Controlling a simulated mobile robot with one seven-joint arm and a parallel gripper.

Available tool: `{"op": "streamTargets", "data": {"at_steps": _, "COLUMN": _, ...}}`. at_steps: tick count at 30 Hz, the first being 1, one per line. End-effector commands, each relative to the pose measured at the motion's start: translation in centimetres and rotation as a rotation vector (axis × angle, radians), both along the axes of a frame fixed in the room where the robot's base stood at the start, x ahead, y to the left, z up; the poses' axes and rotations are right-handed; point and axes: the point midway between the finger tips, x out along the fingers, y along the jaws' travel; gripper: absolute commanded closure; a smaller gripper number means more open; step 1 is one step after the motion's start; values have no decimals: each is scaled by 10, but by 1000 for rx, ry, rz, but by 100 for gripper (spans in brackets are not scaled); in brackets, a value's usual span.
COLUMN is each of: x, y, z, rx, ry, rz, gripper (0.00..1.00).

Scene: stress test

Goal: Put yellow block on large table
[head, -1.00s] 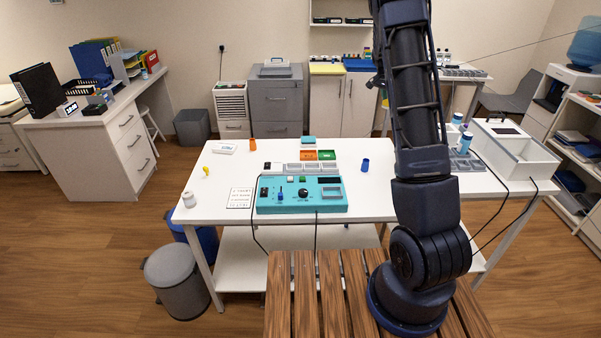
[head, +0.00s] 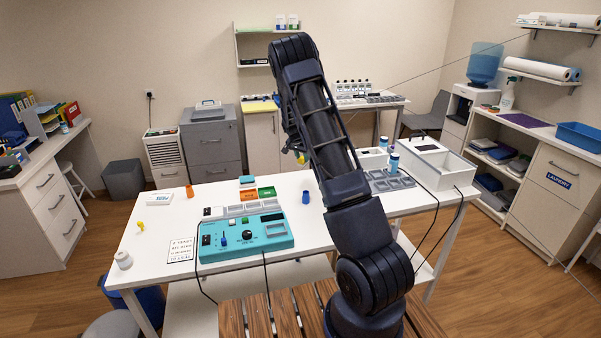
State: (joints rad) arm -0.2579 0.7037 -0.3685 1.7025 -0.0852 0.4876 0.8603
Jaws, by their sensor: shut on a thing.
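The large white table (head: 147,263) stands in front of me. My arm rises at the right of centre and bends away over the table. My gripper (head: 298,153) is mostly hidden behind my arm; only a small part shows at its left edge. A small yellow patch there, which looks like the yellow block (head: 302,159), is held in my gripper above the table's far side. Most of the block is hidden. A small yellow item (head: 140,226) also lies on the table's left part; its exact shape is too small to tell.
A grey tray (head: 385,183) and white box (head: 452,170) fill the right.

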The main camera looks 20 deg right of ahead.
Motion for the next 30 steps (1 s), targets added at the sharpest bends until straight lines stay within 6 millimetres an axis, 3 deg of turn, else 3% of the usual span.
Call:
{"op": "streamTargets", "data": {"at_steps": 3, "x": 0, "y": 0, "z": -21, "rx": -1, "ry": 2, "rz": 0, "gripper": 90}}
{"op": "streamTargets", "data": {"at_steps": 13, "x": 0, "y": 0, "z": -43, "rx": 0, "ry": 1, "rz": 0, "gripper": 90}}
{"op": "streamTargets", "data": {"at_steps": 20, "x": 0, "y": 0, "z": -73, "rx": -1, "ry": 2, "rz": 0, "gripper": 90}}
{"op": "streamTargets", "data": {"at_steps": 30, "x": 0, "y": 0, "z": -77, "rx": 0, "ry": 0, "rz": 0, "gripper": 90}}
